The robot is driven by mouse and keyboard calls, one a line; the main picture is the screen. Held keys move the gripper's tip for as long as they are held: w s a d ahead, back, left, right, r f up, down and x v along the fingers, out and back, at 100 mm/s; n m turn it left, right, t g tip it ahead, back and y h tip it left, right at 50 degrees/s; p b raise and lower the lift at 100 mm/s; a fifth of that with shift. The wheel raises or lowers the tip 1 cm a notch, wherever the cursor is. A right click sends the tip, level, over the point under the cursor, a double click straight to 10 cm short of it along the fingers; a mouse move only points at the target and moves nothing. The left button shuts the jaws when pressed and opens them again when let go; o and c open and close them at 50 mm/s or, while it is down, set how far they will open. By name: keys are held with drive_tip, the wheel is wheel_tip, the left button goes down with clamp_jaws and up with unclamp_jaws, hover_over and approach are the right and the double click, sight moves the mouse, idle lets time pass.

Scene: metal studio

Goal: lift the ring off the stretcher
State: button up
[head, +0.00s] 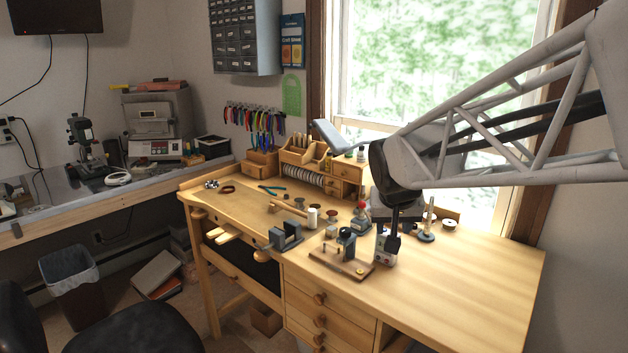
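My gripper (388,243) is a small dark shape at the end of my arm, pointing down over the right half of the wooden workbench (480,261). It is too small and dark to tell whether its fingers are apart. A small white-grey box (385,259) shows just below it. I cannot tell which of these is the stretcher. I cannot make out a ring on either.
A grey vise (287,236) sits at the bench's front edge, with a white jar (312,218) behind it. A red-topped item (360,216) stands behind the green tool. Wooden organisers (303,158) line the back. The bench's right end is clear.

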drive_tip(key=w+t, duration=0.1)
drive_tip(key=w, duration=1.5)
drive_tip(key=m+t, duration=0.1)
drive_tip(key=t, duration=0.1)
approach(363, 188)
drive_tip(key=shift+a+f+h, duration=0.2)
drive_tip(key=shift+f+h, duration=0.1)
drive_tip(key=shift+f, duration=0.75)
drive_tip(key=shift+w+f, duration=0.1)
drive_tip(key=shift+f, duration=0.05)
drive_tip(key=shift+x, duration=4.05)
drive_tip(key=c, duration=0.7)
drive_tip(key=shift+r, duration=1)
